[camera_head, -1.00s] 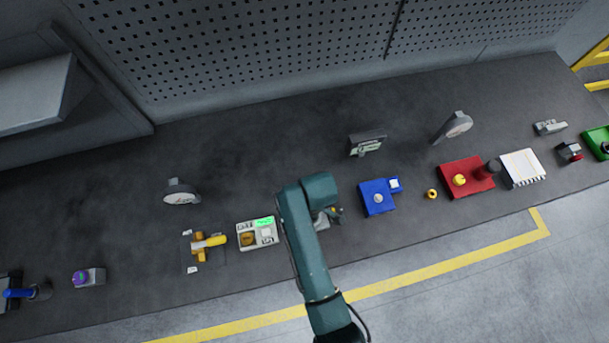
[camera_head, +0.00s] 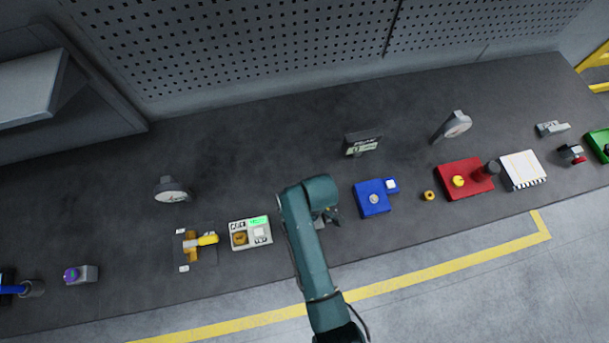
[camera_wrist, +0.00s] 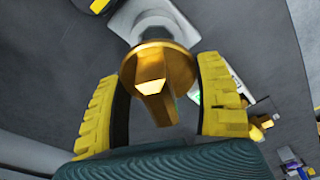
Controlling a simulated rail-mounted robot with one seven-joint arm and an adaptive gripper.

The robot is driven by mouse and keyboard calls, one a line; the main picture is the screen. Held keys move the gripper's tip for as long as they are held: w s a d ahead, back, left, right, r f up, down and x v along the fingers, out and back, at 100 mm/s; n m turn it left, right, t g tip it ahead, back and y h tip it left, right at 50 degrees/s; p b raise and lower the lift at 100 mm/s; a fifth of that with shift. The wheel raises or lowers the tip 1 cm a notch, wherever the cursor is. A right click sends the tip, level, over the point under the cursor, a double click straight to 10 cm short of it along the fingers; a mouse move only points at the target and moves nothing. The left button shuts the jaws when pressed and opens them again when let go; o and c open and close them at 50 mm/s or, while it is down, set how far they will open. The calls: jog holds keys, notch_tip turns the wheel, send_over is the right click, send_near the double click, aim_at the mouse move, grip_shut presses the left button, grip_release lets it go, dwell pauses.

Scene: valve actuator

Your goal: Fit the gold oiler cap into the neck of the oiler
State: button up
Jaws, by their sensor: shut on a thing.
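My gripper (camera_wrist: 162,72) has yellow ribbed fingers on either side of the gold oiler cap (camera_wrist: 152,68) and is shut on it. The cap shows a round flange with a faceted bar standing out toward the wrist camera. A pale grey, rounded part (camera_wrist: 155,20) shows just beyond the cap; I cannot tell whether it is the oiler's neck or whether the cap touches it. In the head view, my gripper (camera_head: 331,212) is low over the bench, left of the blue box, mostly hidden by my arm. The oiler cannot be made out there.
The blue box (camera_head: 371,199) stands close to the right of my gripper. A white panel (camera_head: 250,234) with a green display lies to its left. A small gold ring (camera_head: 429,195) and a red box (camera_head: 466,178) are farther right. The bench behind is largely clear.

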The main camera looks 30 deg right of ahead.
jog(key=shift+f+b, duration=0.6)
jog(key=shift+f, duration=0.65)
jog(key=shift+p, duration=0.6)
dwell(0.4)
jog(key=shift+f+b, duration=1.05)
jog(key=shift+f, duration=0.5)
jog(key=o, duration=1.3)
jog(key=r, duration=0.4)
jog(key=s+d+r, duration=0.1)
jog(key=r, duration=0.7)
jog(key=shift+s+d, duration=0.15)
